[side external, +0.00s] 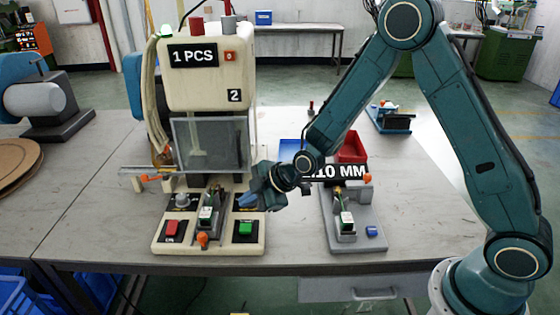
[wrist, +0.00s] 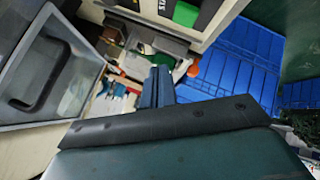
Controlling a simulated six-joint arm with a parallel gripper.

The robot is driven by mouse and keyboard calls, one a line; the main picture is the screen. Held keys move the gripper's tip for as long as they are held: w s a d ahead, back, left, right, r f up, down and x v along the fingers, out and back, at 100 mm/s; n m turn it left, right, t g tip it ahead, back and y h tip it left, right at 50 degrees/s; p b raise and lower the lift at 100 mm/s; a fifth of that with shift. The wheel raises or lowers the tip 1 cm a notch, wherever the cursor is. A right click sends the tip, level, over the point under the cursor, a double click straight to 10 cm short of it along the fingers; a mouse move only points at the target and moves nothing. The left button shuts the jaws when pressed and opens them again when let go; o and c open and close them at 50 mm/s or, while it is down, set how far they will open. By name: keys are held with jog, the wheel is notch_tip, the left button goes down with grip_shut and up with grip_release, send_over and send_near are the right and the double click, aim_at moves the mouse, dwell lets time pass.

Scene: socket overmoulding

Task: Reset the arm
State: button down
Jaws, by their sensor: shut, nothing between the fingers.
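My gripper (side external: 258,198) is at the right side of the cream moulding machine (side external: 210,75), in front of its clear guard (side external: 208,145) and above the machine's base. In the wrist view my gripper's fingers (wrist: 158,85) are together with nothing between them. The machine's base carries a red button (side external: 172,229) on the left and a green button (side external: 245,228) on the right. A small fixture with a socket part (side external: 206,216) sits between the buttons. The guard also shows at the left of the wrist view (wrist: 45,70).
A grey fixture (side external: 355,230) labelled 10 MM stands right of the machine. A red bin (side external: 352,147) and a blue bin (side external: 290,150) sit behind it. Blue crates (wrist: 235,65) show beyond the table edge in the wrist view. The table's right front is clear.

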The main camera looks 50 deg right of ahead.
jog(key=s+d+r+m+g+h, duration=0.1)
jog(key=s+d+r+m, duration=0.2)
jog(key=s+r, duration=0.45)
jog(key=s+d+r+m+h, duration=0.1)
jog(key=s+d+r+m, duration=0.3)
jog(key=r, duration=0.6)
jog(key=s+d+r+m, duration=0.1)
jog(key=s+m, duration=0.1)
jog(key=s, duration=0.5)
jog(key=s+d+r+m+g+h, duration=0.1)
jog(key=s+d+r+m, duration=0.1)
jog(key=s, duration=0.5)
jog(key=s+d+r+m+h, duration=0.1)
jog(key=s+r+m, duration=0.1)
jog(key=s, duration=0.5)
jog(key=shift+d+m, duration=0.2)
jog(key=shift+m, duration=0.3)
